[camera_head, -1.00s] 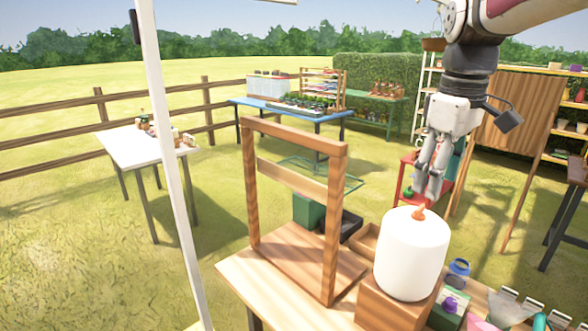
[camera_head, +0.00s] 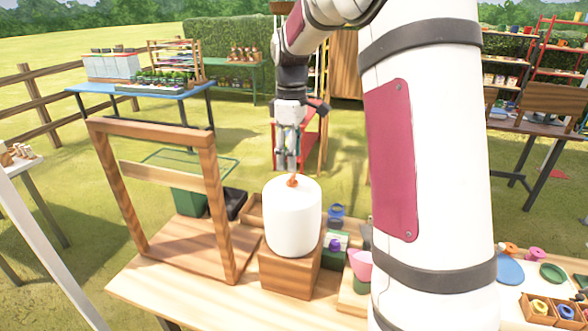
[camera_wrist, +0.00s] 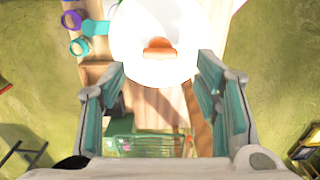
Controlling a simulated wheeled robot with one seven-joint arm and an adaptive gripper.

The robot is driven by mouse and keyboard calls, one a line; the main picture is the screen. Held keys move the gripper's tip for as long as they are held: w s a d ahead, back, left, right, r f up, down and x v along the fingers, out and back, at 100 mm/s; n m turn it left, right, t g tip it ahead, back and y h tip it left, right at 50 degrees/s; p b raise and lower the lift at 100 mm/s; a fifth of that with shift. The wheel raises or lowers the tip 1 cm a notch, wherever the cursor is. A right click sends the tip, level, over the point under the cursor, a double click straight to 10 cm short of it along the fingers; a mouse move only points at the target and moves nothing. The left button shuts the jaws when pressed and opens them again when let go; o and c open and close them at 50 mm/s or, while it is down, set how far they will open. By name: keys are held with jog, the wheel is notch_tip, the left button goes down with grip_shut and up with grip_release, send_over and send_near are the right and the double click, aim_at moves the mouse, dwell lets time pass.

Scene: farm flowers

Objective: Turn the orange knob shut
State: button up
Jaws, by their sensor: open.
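The orange knob (camera_head: 293,181) sits on top of a white rounded tank (camera_head: 292,222), which stands on a wooden block (camera_head: 289,268) on the table. My gripper (camera_head: 287,166) points down just above the tank top, close to the knob in the head view. In the wrist view the knob (camera_wrist: 158,48) shows on the white tank top, ahead of and between my gripper's fingers (camera_wrist: 160,95). The fingers are apart with nothing between them. From these views I cannot tell whether the fingertips touch the tank.
A wooden frame (camera_head: 207,190) stands left of the tank on the same table (camera_head: 190,291). A blue-capped bottle (camera_head: 335,212), a green box (camera_head: 333,252) and other small items are to the right. A green bin (camera_head: 188,201) shows behind the frame.

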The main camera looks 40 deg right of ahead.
aim_at(292, 175)
jog(key=shift+f+p, duration=0.4)
jog(key=shift+f, duration=2.05)
jog(key=c, duration=1.1)
